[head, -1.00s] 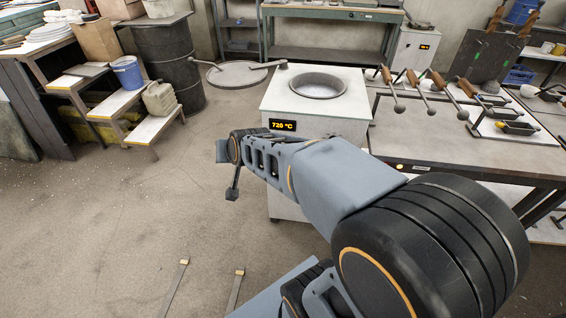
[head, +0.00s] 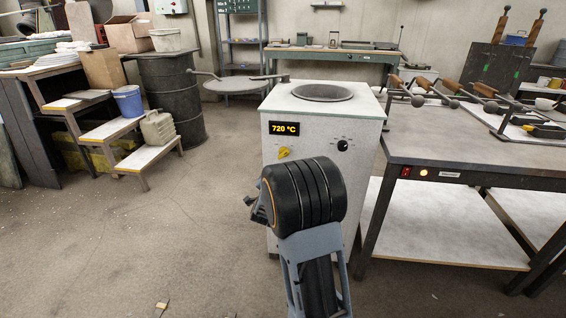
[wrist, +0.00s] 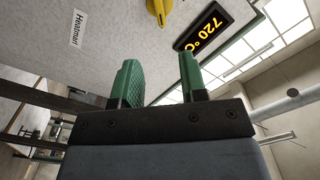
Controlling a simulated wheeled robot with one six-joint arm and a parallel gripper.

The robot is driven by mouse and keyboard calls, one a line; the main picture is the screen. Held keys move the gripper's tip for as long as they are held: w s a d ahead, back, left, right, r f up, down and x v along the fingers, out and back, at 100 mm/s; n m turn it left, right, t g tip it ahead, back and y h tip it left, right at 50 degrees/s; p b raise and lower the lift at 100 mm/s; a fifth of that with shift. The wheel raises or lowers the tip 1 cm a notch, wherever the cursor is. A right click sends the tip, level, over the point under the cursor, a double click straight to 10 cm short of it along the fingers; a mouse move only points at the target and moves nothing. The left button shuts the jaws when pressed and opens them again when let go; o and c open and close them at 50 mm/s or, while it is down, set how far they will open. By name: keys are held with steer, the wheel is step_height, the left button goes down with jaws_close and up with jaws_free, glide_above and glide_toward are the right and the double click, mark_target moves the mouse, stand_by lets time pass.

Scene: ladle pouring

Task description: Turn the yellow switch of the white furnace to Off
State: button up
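The white furnace (head: 318,107) stands in the middle of the head view, with a round opening on top. Its front has a lit display (head: 284,128) reading 720 °C. The yellow switch (head: 284,153) sits on the front just below the display, tilted in the picture. In the wrist view the yellow switch (wrist: 160,10) is cut by the top edge, beside the display (wrist: 202,27). My gripper (wrist: 158,72) has its two green fingers apart with nothing between them. It is below the switch in that view and apart from it. In the head view my arm hides most of the gripper.
A black knob (head: 343,145) is on the furnace front, right of the switch. A bench (head: 440,150) with ladles stands close on the right. A step rack (head: 112,130) and a dark drum (head: 172,95) are on the left.

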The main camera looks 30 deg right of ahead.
mark_target(283, 155)
steer(key=b+x, duration=0.1)
steer(key=x, duration=1.1)
steer(key=shift+w+b, duration=0.15)
steer(key=shift+b, duration=0.2)
jaws_close()
